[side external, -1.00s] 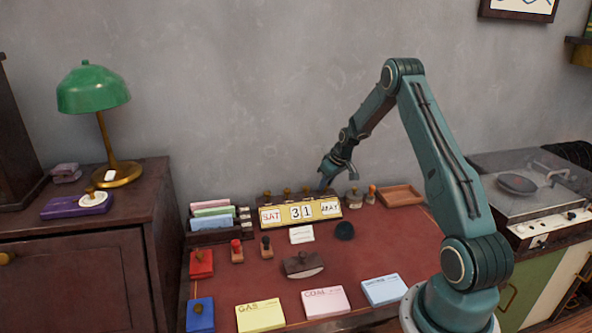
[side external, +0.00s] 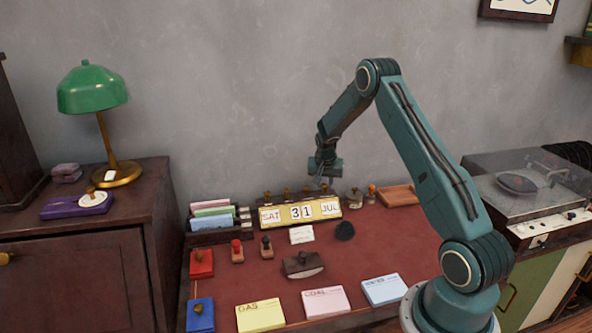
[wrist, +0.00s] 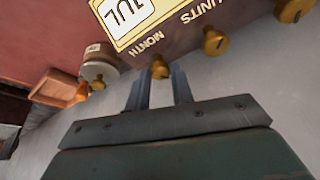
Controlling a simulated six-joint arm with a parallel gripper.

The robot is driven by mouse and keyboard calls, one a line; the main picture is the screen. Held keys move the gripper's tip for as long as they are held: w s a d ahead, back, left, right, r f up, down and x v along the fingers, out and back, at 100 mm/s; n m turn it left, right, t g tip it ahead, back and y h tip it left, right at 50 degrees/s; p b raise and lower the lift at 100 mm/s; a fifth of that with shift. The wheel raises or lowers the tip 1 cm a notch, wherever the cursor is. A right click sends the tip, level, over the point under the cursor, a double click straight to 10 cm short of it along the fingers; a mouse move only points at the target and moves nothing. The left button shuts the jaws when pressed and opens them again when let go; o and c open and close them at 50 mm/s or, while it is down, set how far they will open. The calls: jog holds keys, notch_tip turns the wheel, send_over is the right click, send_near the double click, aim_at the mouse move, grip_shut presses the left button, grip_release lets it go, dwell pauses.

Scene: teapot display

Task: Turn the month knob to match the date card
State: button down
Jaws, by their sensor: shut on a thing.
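The yellow-faced calendar (side external: 300,211) stands at the back of the red desk and reads SAT, 31, JUL. Its JUL plate also shows upside down in the wrist view (wrist: 127,14). The brass month knob (wrist: 160,69) sits beside the MONTH lettering on the calendar's dark case. My gripper (wrist: 160,86) has one finger on each side of this knob and is shut on it. In the side view my gripper (side external: 324,181) is at the calendar's right end. A small white card (side external: 302,234) lies in front of the calendar; its writing is too small to read.
Other brass knobs (wrist: 215,41) line the calendar case beside the month knob. A round container (side external: 354,200), a wooden-handled stamp (side external: 371,195) and a wooden tray (side external: 398,195) stand to the right. A letter rack (side external: 213,218) stands left. Bare desk lies right of the dark round pad (side external: 344,231).

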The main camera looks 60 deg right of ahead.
jog(key=shift+w+m+g, duration=0.1)
jog(key=shift+m+g, duration=0.3)
jog(key=shift+m, duration=0.6)
jog(key=c, duration=1.2)
grip_release()
jog(key=shift+c, duration=0.2)
jog(key=shift+a, duration=0.1)
jog(key=v, duration=1.3)
jog(key=shift+a+r, duration=0.2)
jog(key=shift+r, duration=0.15)
